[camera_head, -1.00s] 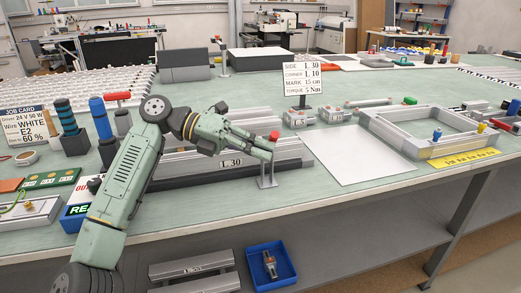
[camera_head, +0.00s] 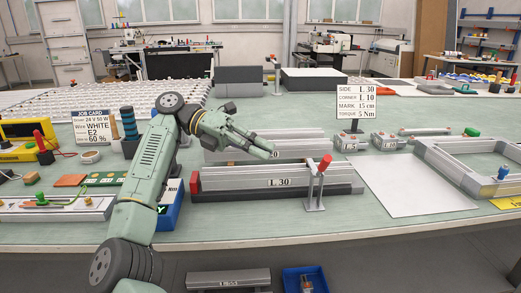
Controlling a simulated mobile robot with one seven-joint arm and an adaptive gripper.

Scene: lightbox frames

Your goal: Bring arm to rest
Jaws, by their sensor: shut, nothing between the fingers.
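My arm is green with dark joints and rises from the lower left over the front of the workbench (camera_head: 330,228). My gripper (camera_head: 272,150) is at its end, shut and empty, pointing right. My forearm hides part of a blue box (camera_head: 172,208) on the bench.
A sign (camera_head: 363,99) stands behind a white sheet (camera_head: 405,186). A grey frame (camera_head: 470,165) lies at the right. A job card (camera_head: 96,131) and dark cylinders (camera_head: 129,130) are left of my arm. A blue bin (camera_head: 305,278) is below the bench. Bare bench shows along the front edge.

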